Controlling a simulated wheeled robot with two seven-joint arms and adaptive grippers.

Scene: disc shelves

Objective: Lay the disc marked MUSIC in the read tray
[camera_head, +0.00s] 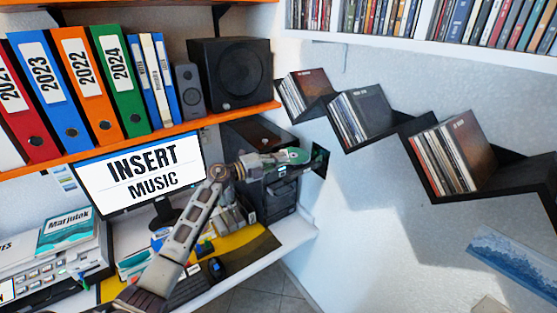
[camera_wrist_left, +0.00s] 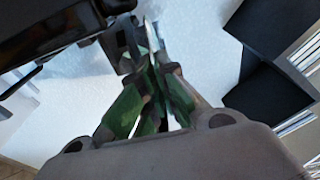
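My left gripper (camera_head: 304,157) reaches in over the desk, in front of the black computer unit and near the white wall. In the left wrist view its green fingers (camera_wrist_left: 150,50) come close together at the tips, with a thin pale strip (camera_wrist_left: 151,34) between them, like a flat thing seen edge-on. A small dark square shape (camera_head: 320,161) shows at the fingertips; I cannot tell if it is held or on the wall. No marking is readable, and I cannot make out an open tray. The monitor (camera_head: 142,176) reads INSERT MUSIC. My right gripper is out of view.
Black zigzag wall shelves hold cases at the left (camera_head: 308,84), middle (camera_head: 361,112) and right (camera_head: 455,152). An orange shelf (camera_head: 150,139) with binders and speakers (camera_head: 232,73) is above the desk. The black computer unit (camera_head: 283,197) stands below my gripper. Open wall is to its right.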

